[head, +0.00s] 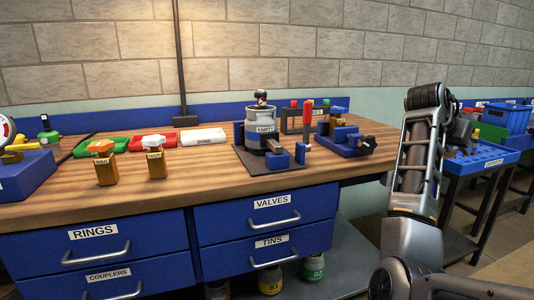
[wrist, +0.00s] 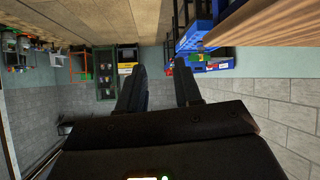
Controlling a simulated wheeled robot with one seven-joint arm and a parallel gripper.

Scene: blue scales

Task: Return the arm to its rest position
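My arm (head: 418,170) stands up at the right of the head view, beside the right end of the workbench (head: 215,170). It is bent at a dark joint near the top, and it touches nothing that I can see. My gripper (wrist: 160,66) shows in the wrist view with its two dark fingers apart and nothing between them. The gripper's fingers cannot be made out in the head view. The wrist view appears turned over, with the floor at the top and the grey wall below.
On the bench stand a labelled grey canister (head: 262,128), two amber bottles (head: 105,166), coloured trays and a blue vise-like device (head: 346,140). A blue cart (head: 480,163) with a crate stands right of my arm. Blue drawers (head: 265,215) front the bench.

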